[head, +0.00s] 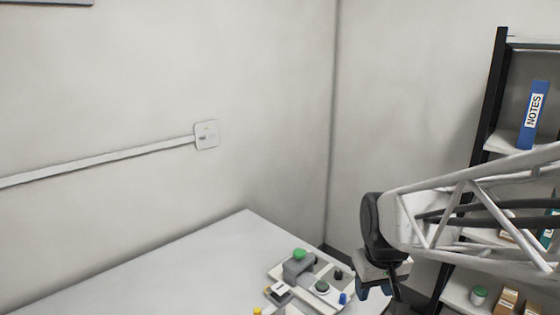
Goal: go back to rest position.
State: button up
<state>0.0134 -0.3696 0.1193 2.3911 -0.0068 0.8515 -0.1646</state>
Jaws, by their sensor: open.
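My gripper (376,291) hangs at the end of my arm, right of the middle in the head view. It is open, and nothing shows between its fingers. It is beside the right edge of the white table (205,262). A light tray (273,271) on the table lies left of the gripper, with a gap between them in the picture. On the tray are a grey block with a green top (299,256), a dark round piece (322,287) and a small blue piece (343,298).
A small yellow piece (257,311) shows at the bottom edge. A dark-framed shelf (489,100) stands at the right behind my arm, with a blue NOTES binder (535,115) and boxes. Walls close off the back. The table's left part is clear.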

jog(key=s+r+m, duration=0.2)
jog(key=s+r, duration=0.1)
jog(key=s, duration=0.9)
jog(key=shift+s+a+t, duration=0.15)
jog(key=shift+s+t, duration=0.1)
jog(key=shift+t, duration=0.15)
dwell(1.6)
